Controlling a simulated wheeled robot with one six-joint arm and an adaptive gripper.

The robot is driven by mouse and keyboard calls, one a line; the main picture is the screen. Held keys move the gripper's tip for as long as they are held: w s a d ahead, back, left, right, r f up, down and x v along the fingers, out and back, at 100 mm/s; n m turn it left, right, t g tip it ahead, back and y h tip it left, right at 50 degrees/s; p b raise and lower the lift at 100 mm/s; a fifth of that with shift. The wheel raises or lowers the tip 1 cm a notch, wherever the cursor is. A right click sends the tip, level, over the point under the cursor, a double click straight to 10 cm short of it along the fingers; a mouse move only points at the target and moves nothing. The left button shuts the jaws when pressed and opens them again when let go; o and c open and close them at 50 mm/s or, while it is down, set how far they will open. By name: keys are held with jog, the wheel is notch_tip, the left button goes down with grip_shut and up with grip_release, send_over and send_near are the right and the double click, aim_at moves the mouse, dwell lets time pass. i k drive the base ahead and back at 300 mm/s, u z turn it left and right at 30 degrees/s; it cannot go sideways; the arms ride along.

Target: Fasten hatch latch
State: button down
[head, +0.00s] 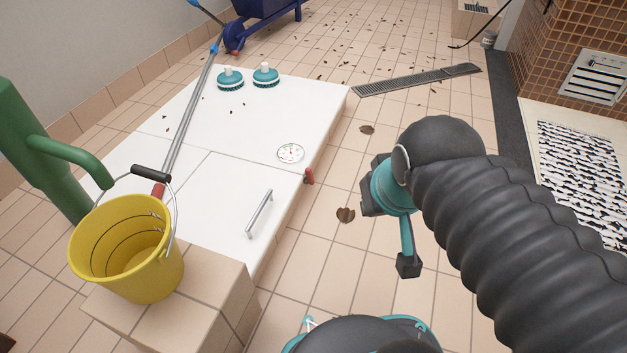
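A white hatch panel (215,195) lies in the low white platform, with a silver bar handle (259,213) on it. A small red latch (309,176) sits at the platform's right edge, near the hatch's upper right corner. Whether it is engaged cannot be told. My gripper (388,232), teal with black tips, hangs to the right of the latch, clear of it. Its fingers look spread apart, with nothing visible between them. My black sleeved arm hides part of the gripper.
A round gauge (291,153) lies on the platform beyond the hatch. A yellow bucket (128,250) stands on a tiled block at left, near a green post (40,150). A long pole (190,115) and two teal brushes (265,75) lie on the platform.

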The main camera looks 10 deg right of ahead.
aim_at(308, 179)
jog(key=u, duration=0.05)
jog(key=k, duration=0.55)
jog(key=z, duration=0.5)
jog(key=i, duration=1)
jog(key=u, duration=0.65)
